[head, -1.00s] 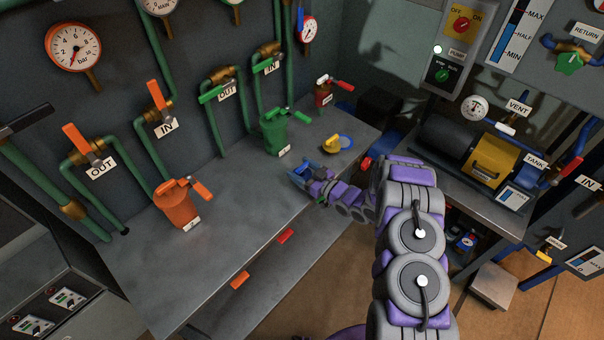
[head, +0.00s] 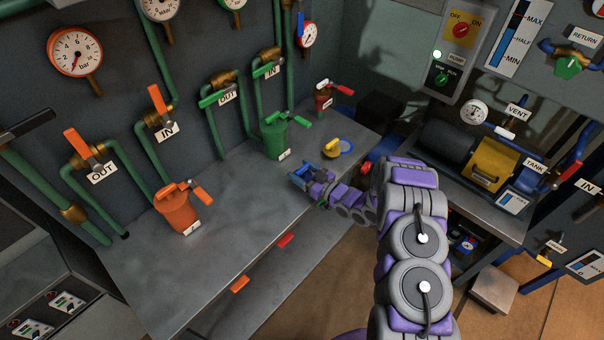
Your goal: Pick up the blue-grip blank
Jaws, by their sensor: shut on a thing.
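The blue-grip blank (head: 299,172) is a small blue piece at the tip of my gripper (head: 309,180), near the front edge of the grey bench. My gripper is shut on it. The fingers and the purple wrist hide part of the piece, and it is too small to tell whether it touches the bench top. My arm reaches in from the right.
Green (head: 274,138), orange (head: 176,208) and red (head: 323,99) canisters stand along the bench. Pipes and valves line the wall. The bench's front middle is clear.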

